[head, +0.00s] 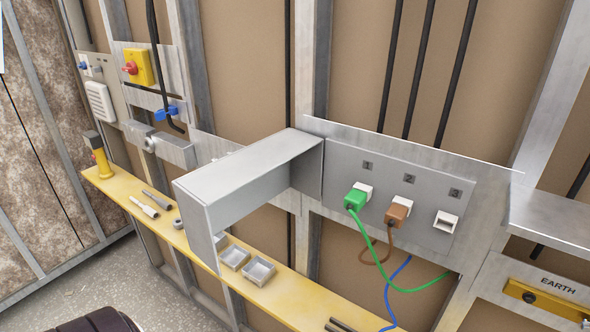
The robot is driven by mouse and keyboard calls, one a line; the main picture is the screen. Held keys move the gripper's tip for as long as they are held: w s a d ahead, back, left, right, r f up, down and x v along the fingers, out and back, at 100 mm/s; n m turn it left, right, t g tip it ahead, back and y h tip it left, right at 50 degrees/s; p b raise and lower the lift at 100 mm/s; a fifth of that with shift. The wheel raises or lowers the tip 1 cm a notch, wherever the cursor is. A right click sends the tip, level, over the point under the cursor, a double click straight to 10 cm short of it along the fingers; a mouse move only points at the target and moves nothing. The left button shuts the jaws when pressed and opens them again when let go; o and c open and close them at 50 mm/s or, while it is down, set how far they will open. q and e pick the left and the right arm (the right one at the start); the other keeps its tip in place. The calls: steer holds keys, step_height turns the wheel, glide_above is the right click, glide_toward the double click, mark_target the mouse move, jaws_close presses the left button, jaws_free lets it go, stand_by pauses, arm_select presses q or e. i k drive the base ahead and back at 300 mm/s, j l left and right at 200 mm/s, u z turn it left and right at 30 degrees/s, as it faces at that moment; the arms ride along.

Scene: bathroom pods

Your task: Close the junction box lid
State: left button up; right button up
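The junction box lid (245,170) is a deep grey metal cover. It stands open, swung out to the left from the grey back panel (345,165). The panel has three numbered white sockets. A green plug (355,199) sits at socket 1 and a brown plug (397,212) at socket 2. Socket 3 (445,222) looks empty. Green and brown wires hang in front of the panel. A blue wire (389,290) hangs below it; its plug is not seen. Neither of my grippers is in view.
A yellow shelf (300,297) runs below the box, holding small grey trays (259,270), tools (145,207) and a yellow-handled tool (101,160). A yellow switch box (139,67) is at upper left. A yellow EARTH bar (545,299) and metal ledge (550,215) are at right.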

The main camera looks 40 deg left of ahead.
mark_target(211, 198)
steer(key=j+z, duration=0.2)
steer(key=j, duration=0.4)
steer(key=j+z, duration=0.2)
steer(key=j, duration=0.35)
steer(key=k+j+z, duration=0.2)
steer(key=j, duration=0.35)
steer(key=j+z, duration=0.2)
steer(key=j, duration=0.4)
